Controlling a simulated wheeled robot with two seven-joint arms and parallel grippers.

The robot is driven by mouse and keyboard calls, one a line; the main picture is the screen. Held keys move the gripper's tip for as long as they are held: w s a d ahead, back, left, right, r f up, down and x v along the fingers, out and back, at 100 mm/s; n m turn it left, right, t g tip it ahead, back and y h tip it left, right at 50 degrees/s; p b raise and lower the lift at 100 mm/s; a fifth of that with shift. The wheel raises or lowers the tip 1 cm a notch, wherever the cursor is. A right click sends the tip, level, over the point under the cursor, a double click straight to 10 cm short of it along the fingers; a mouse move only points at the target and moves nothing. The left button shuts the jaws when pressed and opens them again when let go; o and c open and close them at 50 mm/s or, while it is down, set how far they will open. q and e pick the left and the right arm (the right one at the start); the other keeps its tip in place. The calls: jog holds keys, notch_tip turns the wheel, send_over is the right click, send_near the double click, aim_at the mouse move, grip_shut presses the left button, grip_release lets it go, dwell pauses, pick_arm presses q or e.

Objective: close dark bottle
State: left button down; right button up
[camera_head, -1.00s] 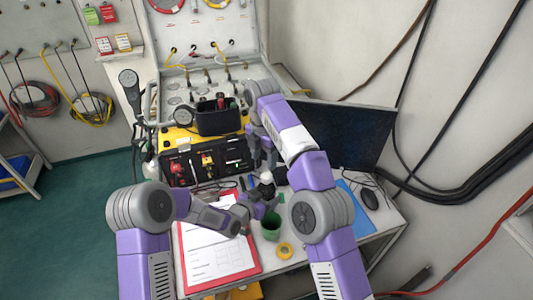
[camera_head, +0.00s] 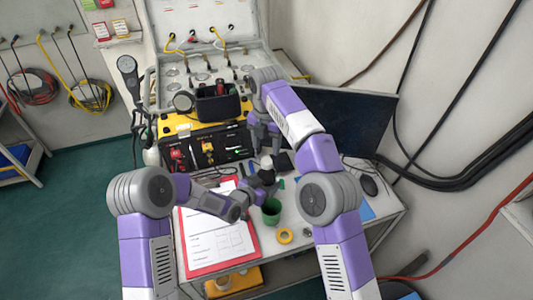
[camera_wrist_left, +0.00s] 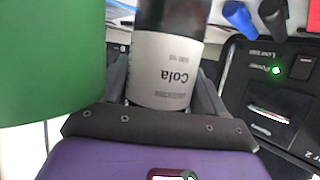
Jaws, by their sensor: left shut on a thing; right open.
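A dark bottle with a white "Cola" label (camera_wrist_left: 165,72) stands between the fingers of my left gripper in the left wrist view. In the head view my left gripper (camera_head: 268,184) is shut on the bottle, which shows only as a small dark and white shape beside the fingers. The bottle's top is cut off in the wrist view, so I cannot tell whether a cap is on it. My right gripper (camera_head: 264,146) is open, fingers pointing down, just above and behind the bottle. I see no cap clearly in either view.
A green cup (camera_head: 271,212) stands close to my left gripper and fills the left of the wrist view (camera_wrist_left: 50,60). A yellow tape roll (camera_head: 284,236), a red clipboard (camera_head: 222,266) and a mouse (camera_head: 369,185) lie on the table. The black panel (camera_head: 232,148) and monitor (camera_head: 350,125) stand behind.

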aim_at(267, 161)
jog(key=shift+f, duration=3.3)
